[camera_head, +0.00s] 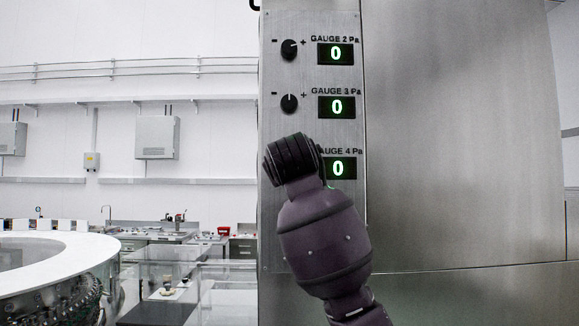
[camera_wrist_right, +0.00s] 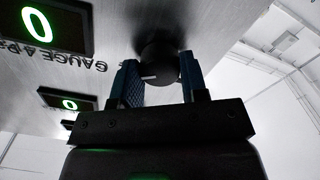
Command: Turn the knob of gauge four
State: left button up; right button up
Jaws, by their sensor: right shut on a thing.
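The gauge four knob (camera_wrist_right: 158,62) is a round black knob with a white mark, seen in the right wrist view on the metal panel. My right gripper (camera_wrist_right: 160,80) has one finger on each side of it and is shut on it. In the head view my right gripper (camera_head: 290,155) covers this knob. The gauge four display (camera_head: 338,168) reads a green 0, and its label is partly hidden by my gripper. The display also shows in the right wrist view (camera_wrist_right: 45,25). My left gripper is not in view.
Above on the same panel are the gauge three knob (camera_head: 289,103) with its display (camera_head: 336,107), and the gauge two knob (camera_head: 289,49) with its display (camera_head: 336,54). Both read 0. A round white-rimmed machine (camera_head: 75,262) stands at the lower left.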

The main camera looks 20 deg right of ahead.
jog(key=o, duration=0.9)
jog(key=b+v, duration=0.2)
jog(key=v, duration=0.8)
jog(key=shift+s+a, duration=0.1)
jog(key=shift+s, duration=0.3)
